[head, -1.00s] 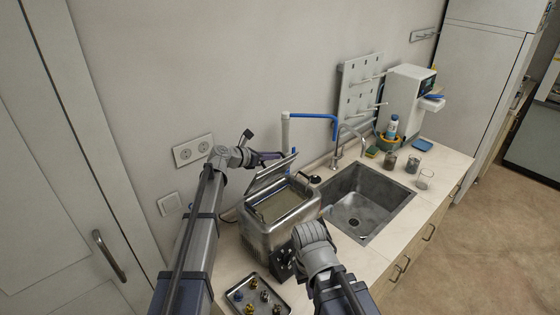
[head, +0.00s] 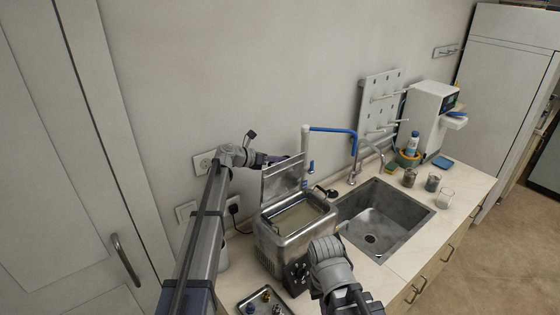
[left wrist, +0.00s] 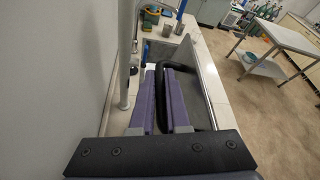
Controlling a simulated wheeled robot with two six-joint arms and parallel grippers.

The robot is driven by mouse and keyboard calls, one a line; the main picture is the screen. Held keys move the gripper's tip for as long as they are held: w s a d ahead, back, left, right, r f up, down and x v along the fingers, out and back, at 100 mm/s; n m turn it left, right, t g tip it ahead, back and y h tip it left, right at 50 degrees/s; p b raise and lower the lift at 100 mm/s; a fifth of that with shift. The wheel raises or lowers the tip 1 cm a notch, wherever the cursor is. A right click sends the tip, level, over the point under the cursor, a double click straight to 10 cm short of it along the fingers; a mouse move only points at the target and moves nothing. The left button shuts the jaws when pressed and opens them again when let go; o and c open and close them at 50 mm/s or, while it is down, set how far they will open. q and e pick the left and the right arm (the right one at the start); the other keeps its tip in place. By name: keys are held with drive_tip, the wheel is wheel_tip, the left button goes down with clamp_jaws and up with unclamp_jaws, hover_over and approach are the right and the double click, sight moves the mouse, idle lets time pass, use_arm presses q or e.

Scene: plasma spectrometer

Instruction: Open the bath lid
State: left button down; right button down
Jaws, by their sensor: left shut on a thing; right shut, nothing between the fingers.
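The steel bath (head: 285,245) stands on the counter left of the sink, its basin open to view. Its lid (head: 284,180) is raised, nearly upright, along the back edge. My left gripper (head: 275,160) is at the lid's top edge, shut on the lid's black handle. In the left wrist view its purple fingers (left wrist: 165,110) are close together at the black handle (left wrist: 185,68). The lid (left wrist: 208,90) shows beside them. My right gripper (head: 328,255) is in front of the bath, shut; its fingertips are mostly hidden.
The sink (head: 385,220) lies right of the bath. A white pipe with a blue arm (head: 330,129) stands behind the lid. A tray with small parts (head: 265,300) lies in front of the bath. Beakers (head: 433,183) stand beyond the sink.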

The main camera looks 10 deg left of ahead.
use_arm(q)
drive_tip(key=c, duration=0.9)
unclamp_jaws()
drive_tip(key=p+v, duration=0.3)
drive_tip(key=v, duration=0.5)
